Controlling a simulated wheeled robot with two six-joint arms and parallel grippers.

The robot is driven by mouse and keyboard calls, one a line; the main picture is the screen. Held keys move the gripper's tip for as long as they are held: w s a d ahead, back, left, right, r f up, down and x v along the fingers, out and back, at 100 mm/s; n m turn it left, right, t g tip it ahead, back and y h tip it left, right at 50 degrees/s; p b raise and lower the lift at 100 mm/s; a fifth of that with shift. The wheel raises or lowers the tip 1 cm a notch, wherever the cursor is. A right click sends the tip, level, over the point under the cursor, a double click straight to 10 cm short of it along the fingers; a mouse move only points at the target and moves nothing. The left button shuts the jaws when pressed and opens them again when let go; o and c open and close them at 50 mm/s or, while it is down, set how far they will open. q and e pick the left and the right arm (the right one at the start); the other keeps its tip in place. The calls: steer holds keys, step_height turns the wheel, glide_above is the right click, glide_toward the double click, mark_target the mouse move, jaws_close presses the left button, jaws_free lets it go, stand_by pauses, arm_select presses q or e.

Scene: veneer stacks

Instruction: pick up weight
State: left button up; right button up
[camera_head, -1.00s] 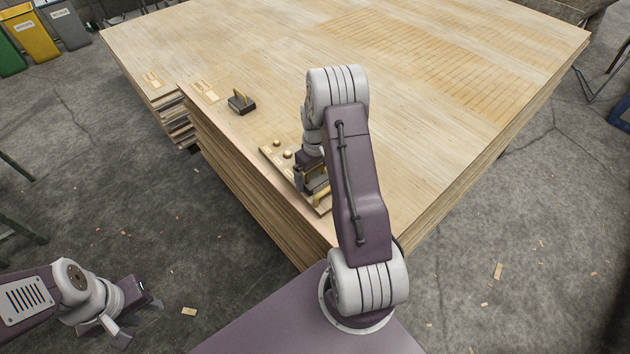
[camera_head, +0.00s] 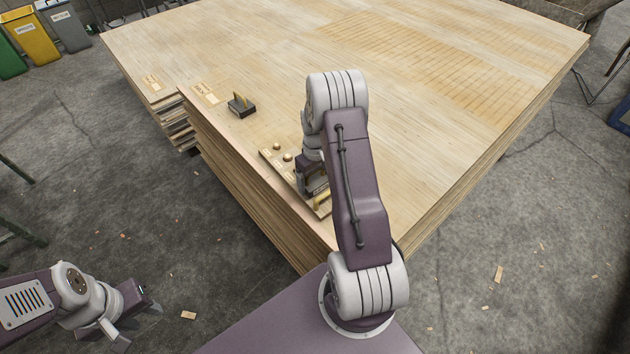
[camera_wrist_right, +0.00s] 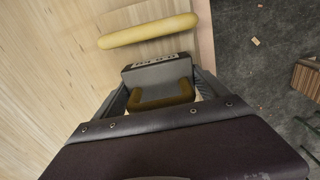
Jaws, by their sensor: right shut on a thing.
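A weight, a dark grey block with a light label and a yellow-brown handle, is between the fingers of my right gripper (camera_wrist_right: 160,98). In the wrist view the weight (camera_wrist_right: 157,73) has its handle in the jaws, which are shut on it. In the head view my right gripper (camera_head: 314,185) is over the near end of a narrow board on the veneer stack, and my arm hides most of the weight. A second weight (camera_head: 241,106) with a yellow handle stands on the stack further left. My left gripper (camera_head: 135,308) hangs over the floor, away from the stack; its jaw opening is unclear.
A yellow bar (camera_wrist_right: 148,30) lies beside the held weight; it also shows at the board's near end (camera_head: 322,199). Two round knobs (camera_head: 281,151) sit on the board. The veneer stack (camera_head: 420,90) is mostly clear. Bins (camera_head: 35,35) stand at the far left.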

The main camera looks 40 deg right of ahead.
mark_target(315, 182)
steer(key=r, duration=0.3)
steer(key=s+r, duration=0.1)
steer(key=shift+a+r+p, duration=0.2)
steer(key=shift+a+p, duration=0.05)
steer(key=shift+p, duration=0.1)
steer(key=s+a+r+p, duration=0.1)
steer(key=s+a+r, duration=0.3)
steer(key=s, duration=0.5)
step_height(315, 182, up, 2)
steer(key=shift+s+a+r, duration=0.1)
steer(key=shift+s+a, duration=0.15)
steer(key=shift+a, duration=0.05)
